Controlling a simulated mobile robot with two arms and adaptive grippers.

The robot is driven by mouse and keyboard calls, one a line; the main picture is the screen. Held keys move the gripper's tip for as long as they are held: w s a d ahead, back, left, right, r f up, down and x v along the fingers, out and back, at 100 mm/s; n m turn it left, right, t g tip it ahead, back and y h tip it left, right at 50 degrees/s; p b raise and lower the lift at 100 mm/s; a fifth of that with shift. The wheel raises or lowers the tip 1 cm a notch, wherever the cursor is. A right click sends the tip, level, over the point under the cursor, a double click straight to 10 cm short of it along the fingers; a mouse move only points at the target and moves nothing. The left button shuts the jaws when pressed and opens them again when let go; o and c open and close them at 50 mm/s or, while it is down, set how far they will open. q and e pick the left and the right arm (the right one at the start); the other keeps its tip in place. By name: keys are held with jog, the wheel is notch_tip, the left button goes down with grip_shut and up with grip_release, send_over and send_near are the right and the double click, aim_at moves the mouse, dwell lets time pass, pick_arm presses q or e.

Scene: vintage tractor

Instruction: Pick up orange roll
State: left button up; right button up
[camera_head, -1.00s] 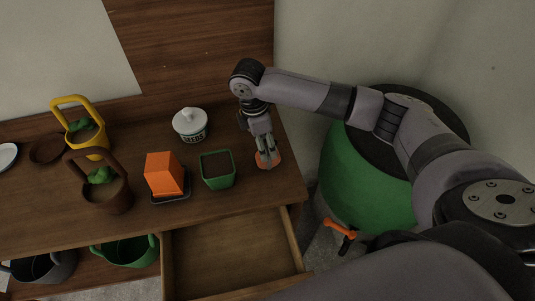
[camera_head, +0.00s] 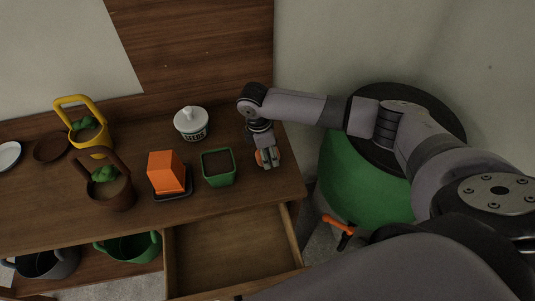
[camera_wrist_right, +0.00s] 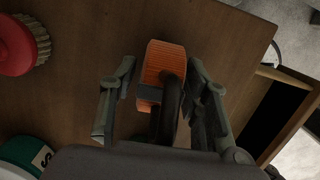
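The orange roll (camera_wrist_right: 165,62) has a ribbed side and stands near the right end of the wooden desk. In the head view, the roll (camera_head: 275,154) is mostly covered by my right gripper (camera_head: 267,160). In the right wrist view, my right gripper (camera_wrist_right: 165,85) is open, with one finger on each side of the roll. Gaps show between the fingers and the roll. A dark patch covers part of the roll's near side. My left gripper is not in view.
A red object with a ribbed rim (camera_wrist_right: 22,45) lies near the roll. An open drawer (camera_head: 235,258) juts out below the desk top (camera_head: 255,205).

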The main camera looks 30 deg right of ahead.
grip_shut()
dwell(0.3)
notch_tip(320, 180, up, 20)
jog(key=b, duration=0.2)
dwell(0.4)
